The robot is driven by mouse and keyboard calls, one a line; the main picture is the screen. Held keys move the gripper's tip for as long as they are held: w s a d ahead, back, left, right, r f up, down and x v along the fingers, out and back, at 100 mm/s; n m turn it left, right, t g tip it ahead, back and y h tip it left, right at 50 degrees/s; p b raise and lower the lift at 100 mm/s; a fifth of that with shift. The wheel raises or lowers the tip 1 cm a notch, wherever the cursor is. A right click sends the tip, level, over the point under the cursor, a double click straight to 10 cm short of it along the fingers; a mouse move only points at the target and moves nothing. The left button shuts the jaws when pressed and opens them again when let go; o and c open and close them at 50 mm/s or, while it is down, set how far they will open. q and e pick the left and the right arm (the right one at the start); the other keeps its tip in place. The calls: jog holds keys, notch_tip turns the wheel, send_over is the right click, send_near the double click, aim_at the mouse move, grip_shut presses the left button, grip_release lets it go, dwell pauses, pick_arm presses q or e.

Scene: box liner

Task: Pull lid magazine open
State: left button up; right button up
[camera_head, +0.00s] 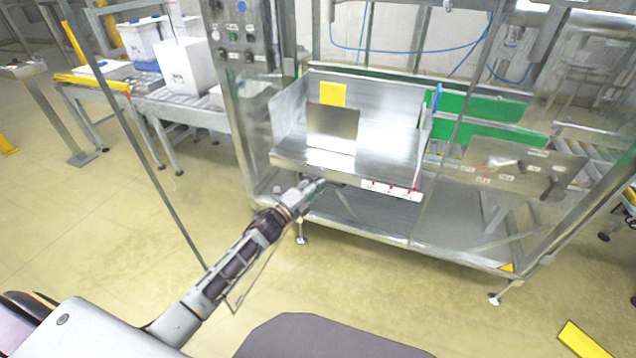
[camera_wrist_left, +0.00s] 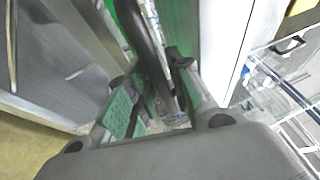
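The lid magazine (camera_head: 385,160) is a shiny metal tray with raised sides, set in the machine frame in the head view. A grey plate (camera_head: 333,130) leans inside it, with a yellow label (camera_head: 333,94) behind. My left gripper (camera_head: 318,186) is just below the tray's front edge, left of the red-marked white strip (camera_head: 392,190). In the left wrist view, a dark curved handle (camera_wrist_left: 146,35) runs between the green-padded fingers of my left gripper (camera_wrist_left: 157,78). The fingers sit close on both sides of it and look shut on it; exact contact is partly hidden. My right gripper is not in view.
A control panel post (camera_head: 238,75) stands left of the tray. A roller conveyor with white boxes (camera_head: 187,65) is at the back left. A transparent guard door with a metal plate (camera_head: 522,167) stands at the right.

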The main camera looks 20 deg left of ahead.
pick_arm(q)
jog(key=v, duration=1.2)
dwell(0.6)
dwell(0.6)
